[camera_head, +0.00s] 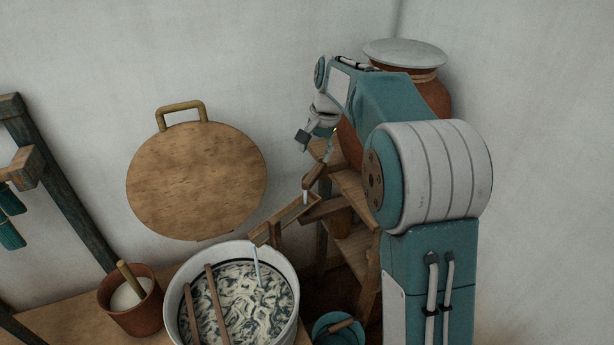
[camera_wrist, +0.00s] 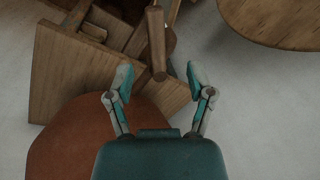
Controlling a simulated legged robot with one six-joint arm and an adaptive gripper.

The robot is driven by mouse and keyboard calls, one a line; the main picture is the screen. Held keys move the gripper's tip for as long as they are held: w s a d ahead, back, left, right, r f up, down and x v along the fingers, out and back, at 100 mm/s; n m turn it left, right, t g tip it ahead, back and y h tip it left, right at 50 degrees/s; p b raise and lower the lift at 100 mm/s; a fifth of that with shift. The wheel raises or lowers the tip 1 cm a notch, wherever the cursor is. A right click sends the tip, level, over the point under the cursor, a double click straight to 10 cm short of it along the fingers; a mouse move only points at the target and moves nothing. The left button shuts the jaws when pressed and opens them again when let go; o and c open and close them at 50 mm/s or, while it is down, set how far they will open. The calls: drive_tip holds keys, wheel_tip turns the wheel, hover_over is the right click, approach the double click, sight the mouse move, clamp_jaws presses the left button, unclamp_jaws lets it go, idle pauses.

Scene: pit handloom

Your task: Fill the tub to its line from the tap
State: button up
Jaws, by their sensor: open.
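The white tub (camera_head: 172,313) stands at the bottom centre of the head view. It holds pale and dark swirled contents, and a dark line shows on its inner wall close above them. A wooden trough (camera_head: 290,218) leads down to the tub, and a pale thin stream (camera_head: 257,268) runs from its end into the tub. The wooden tap (camera_wrist: 157,45) is in the wrist view. My gripper (camera_wrist: 160,77) is open, with its fingers on either side of the tap's near end, apart from it. In the head view my gripper (camera_head: 316,138) is above the trough.
A large clay jar (camera_head: 432,97) with a pale lid stands on a wooden stand (camera_head: 352,245) behind my arm. A clay pot (camera_head: 136,316) with a stick stands left of the tub. A round wooden board (camera_head: 195,180) is at the wall. A teal bucket (camera_head: 338,337) is right of the tub.

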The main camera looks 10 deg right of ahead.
sight(311, 176)
drive_tip(key=f, duration=0.5)
drive_tip(key=w+f, duration=0.1)
drive_tip(key=f, duration=0.2)
drive_tip(key=shift+a+f, duration=0.1)
drive_tip(key=shift+a, duration=0.1)
drive_tip(key=shift+a+f, duration=0.25)
drive_tip(key=shift+a, duration=0.05)
drive_tip(key=shift+d, duration=0.15)
clamp_jaws()
